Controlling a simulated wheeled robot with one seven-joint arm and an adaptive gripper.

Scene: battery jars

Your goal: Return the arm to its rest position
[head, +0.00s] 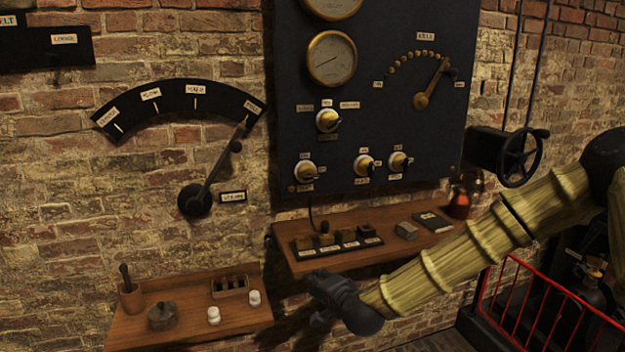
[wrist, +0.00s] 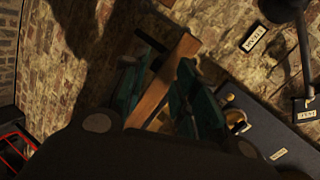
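My arm reaches in from the right edge of the head view, wrapped in a ribbed yellowish sleeve, and angles down to the left. My gripper (head: 322,302) is dark and sits at the arm's end, in front of the gap between the two wooden shelves. In the wrist view the teal fingers of my gripper (wrist: 168,68) stand apart. Brown wood, apparently a shelf (wrist: 162,82), shows between and beyond them. I see no object held. The fingertips are small and dark in the head view.
The right shelf (head: 293,266) holds small blocks, a dark book and a red jar. The left shelf (head: 150,333) holds a cup, a lidded pot and white pieces. A dark panel (head: 290,110), a wall lever (head: 215,175), a handwheel (head: 522,157) and a red railing (head: 487,290) surround the arm.

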